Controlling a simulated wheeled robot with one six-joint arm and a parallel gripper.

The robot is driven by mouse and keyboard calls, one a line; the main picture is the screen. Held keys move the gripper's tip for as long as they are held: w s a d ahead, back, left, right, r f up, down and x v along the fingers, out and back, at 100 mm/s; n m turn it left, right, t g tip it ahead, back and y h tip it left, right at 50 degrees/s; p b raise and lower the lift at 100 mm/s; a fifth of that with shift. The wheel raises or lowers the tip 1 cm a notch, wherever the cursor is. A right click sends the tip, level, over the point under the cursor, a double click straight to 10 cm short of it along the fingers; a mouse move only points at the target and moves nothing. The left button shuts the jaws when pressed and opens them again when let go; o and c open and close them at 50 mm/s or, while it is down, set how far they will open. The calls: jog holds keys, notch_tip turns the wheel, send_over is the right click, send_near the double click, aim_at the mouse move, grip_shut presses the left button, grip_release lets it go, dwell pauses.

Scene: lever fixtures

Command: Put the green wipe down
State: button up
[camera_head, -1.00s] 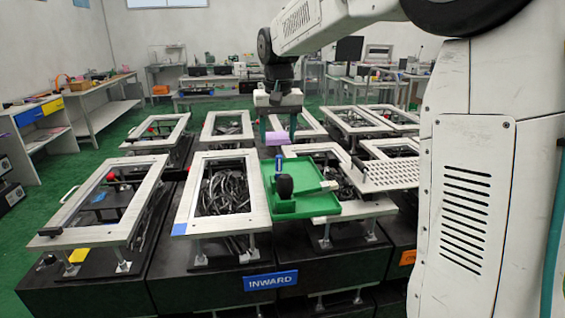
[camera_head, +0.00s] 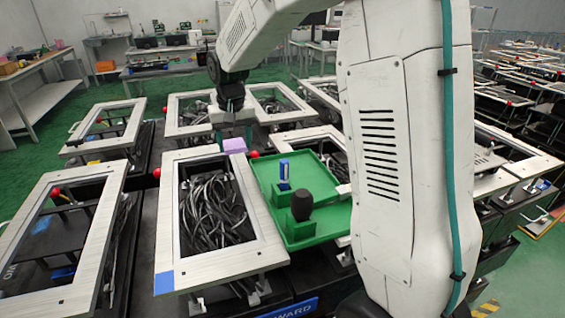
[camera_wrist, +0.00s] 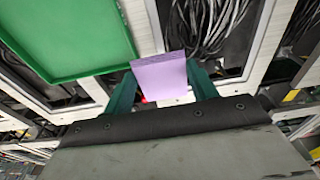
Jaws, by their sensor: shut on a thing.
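My gripper (camera_head: 232,138) is shut on a lilac block (camera_head: 234,146), held just beyond the far left corner of a green tray (camera_head: 268,182). In the wrist view, the two green fingers of my gripper (camera_wrist: 162,80) hold the lilac block (camera_wrist: 159,76) between them. The green tray (camera_wrist: 75,35) shows empty at upper left there. I see no green wipe; the held thing looks lilac. In the head view, the tray holds a blue upright piece (camera_head: 284,172) and a black rounded knob (camera_head: 301,205).
A metal frame with black cables (camera_head: 215,215) lies left of the tray. Another metal frame (camera_head: 60,235) with a red ball knob (camera_head: 55,191) stands further left. Several more frames stand behind and at right.

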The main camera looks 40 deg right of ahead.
jog(key=shift+d+f, duration=0.35)
jog(key=shift+f, duration=0.5)
send_over(291, 170)
jog(key=shift+w+a+f, duration=0.1)
jog(key=shift+a+f, duration=0.1)
jog(key=shift+f, duration=0.5)
jog(key=shift+s+d+f, duration=0.15)
jog(key=shift+f, duration=0.75)
jog(key=shift+s+d+f, duration=0.1)
jog(key=shift+f, duration=0.75)
jog(key=shift+f, duration=0.15)
jog(key=o, duration=1.2)
notch_tip(291, 170, up, 12)
jog(key=s, duration=0.1)
jog(key=shift+s+a+r+n, duration=0.2)
jog(key=shift+s+a+n, duration=0.3)
jog(key=shift+s+a, duration=3)
jog(key=shift+s+a+r+n, duration=0.4)
jog(key=shift+s+a, duration=1.65)
jog(key=shift+s, duration=2.9)
jog(key=shift+s+a+r+n, duration=0.1)
jog(key=shift+s+a+n, duration=0.5)
jog(key=shift+s+a, duration=2.9)
